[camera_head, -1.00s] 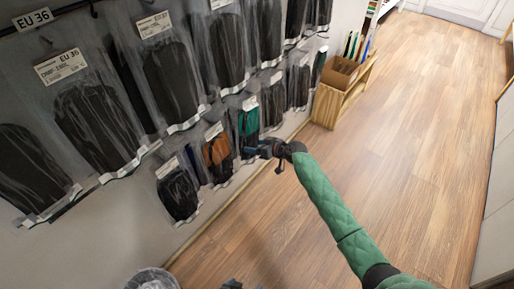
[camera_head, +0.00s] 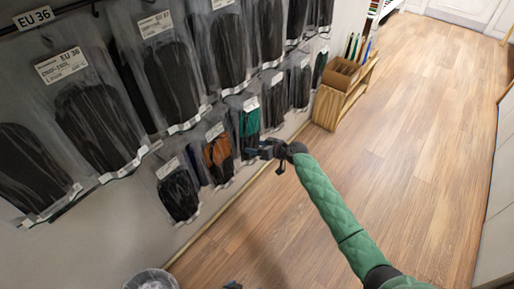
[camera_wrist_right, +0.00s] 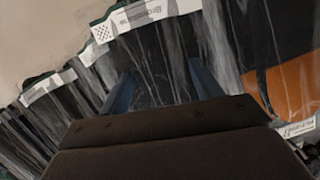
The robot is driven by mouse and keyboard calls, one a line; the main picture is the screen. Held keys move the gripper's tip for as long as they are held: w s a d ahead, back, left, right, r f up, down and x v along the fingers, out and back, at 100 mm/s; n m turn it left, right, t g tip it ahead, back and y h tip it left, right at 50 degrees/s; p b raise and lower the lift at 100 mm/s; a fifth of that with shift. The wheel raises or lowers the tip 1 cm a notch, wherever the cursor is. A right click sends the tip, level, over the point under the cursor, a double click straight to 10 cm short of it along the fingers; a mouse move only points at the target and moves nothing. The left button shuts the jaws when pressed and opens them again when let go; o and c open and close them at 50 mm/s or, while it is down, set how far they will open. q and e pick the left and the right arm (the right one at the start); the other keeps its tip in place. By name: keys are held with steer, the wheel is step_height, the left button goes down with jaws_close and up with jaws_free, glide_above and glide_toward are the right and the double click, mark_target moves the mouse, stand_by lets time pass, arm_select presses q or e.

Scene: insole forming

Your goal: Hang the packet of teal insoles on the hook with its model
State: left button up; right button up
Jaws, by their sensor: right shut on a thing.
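The packet of teal insoles (camera_head: 249,124) is a clear bag with a white label, in the lower row on the wall at the left. My right gripper (camera_head: 256,153) is at its lower end and is shut on it. In the right wrist view my blue fingers (camera_wrist_right: 165,90) stand a little apart with clear plastic between them. The packet's hook and top fixing cannot be made out. A small dark part at the bottom edge of the head view may be my left gripper (camera_head: 232,285); its jaws do not show.
An orange-and-black packet (camera_head: 217,155) and a black packet (camera_head: 179,192) hang to the left of the teal one. Several larger black packets (camera_head: 95,120) hang above. A wooden rack (camera_head: 343,92) stands beyond; a bin (camera_head: 152,279) is at the bottom. The floor (camera_head: 420,150) is clear.

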arm_select(q)
steer(key=shift+f, duration=0.3)
arm_select(e)
steer(key=o, duration=1.1)
arm_select(q)
steer(key=shift+r, duration=0.15)
steer(key=shift+w, duration=0.1)
arm_select(e)
steer(key=v, duration=0.7)
steer(key=shift+s+d+r, duration=0.15)
steer(key=shift+d, duration=0.15)
arm_select(q)
steer(key=shift+a, duration=0.1)
